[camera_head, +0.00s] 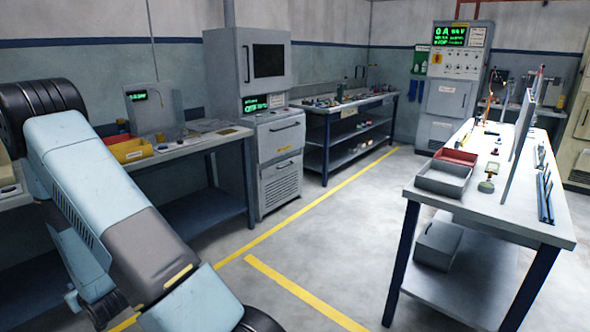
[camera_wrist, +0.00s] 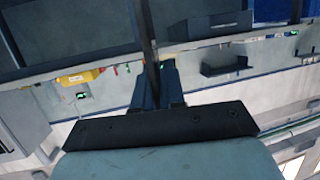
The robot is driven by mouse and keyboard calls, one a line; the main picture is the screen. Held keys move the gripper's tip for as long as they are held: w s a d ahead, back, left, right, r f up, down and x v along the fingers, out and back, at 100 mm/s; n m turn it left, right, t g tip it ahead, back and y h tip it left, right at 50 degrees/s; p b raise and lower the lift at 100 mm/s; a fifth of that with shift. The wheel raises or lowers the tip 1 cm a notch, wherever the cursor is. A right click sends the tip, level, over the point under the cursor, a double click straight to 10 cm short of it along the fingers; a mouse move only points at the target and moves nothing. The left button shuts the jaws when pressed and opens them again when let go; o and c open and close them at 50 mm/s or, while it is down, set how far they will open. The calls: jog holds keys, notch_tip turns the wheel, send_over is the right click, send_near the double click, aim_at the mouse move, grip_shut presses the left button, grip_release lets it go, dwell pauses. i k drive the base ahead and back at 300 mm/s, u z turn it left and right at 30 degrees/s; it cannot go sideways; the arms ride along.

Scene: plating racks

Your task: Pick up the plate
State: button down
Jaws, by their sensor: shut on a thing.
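In the wrist view my gripper (camera_wrist: 156,75) shows at the middle, with two blue fingers close together in front of its dark mount. A thin dark plate (camera_wrist: 146,30) is seen nearly edge-on. It runs from between the fingers to the top edge of the picture, and the gripper is shut on it. The plate's broad faces and its far end do not show. In the head view my arm comes down from the left to the bottom edge. The gripper and the held plate are not seen there.
In the wrist view a yellow bin (camera_wrist: 80,78) and a dark tray (camera_wrist: 226,66) lie beyond the gripper. In the head view a worktable (camera_head: 545,228) at right carries a grey tray (camera_head: 444,181) and an upright panel (camera_head: 522,142). Open floor lies between benches.

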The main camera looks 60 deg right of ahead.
aim_at(551, 184)
jog(key=u, duration=2.2)
jog(key=i, duration=0.1)
jog(key=z, duration=3.1)
